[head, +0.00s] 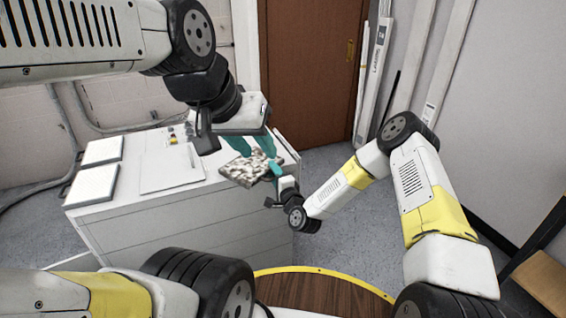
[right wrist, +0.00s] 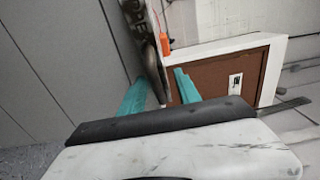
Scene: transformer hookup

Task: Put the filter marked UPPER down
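A mottled white and brown filter (head: 243,170) is at the right end of the white cabinet's top in the head view, level with or just over the edge. My left gripper (head: 258,148) points down at its far side with teal fingers apart at their bases; whether they hold it is unclear. My right gripper (head: 276,170) is at the filter's right corner. In the right wrist view my right gripper (right wrist: 160,78) has its fingers spread around a dark edge piece (right wrist: 149,38) with partly visible lettering, perhaps UPPER. A gap shows beside the right-hand finger.
The white cabinet (head: 150,215) carries two pale panels (head: 95,182) at left and a flat plate (head: 172,172). An orange piece (right wrist: 165,42) and a white-framed brown panel (right wrist: 215,78) show in the right wrist view. Open floor (head: 345,240) lies right of the cabinet.

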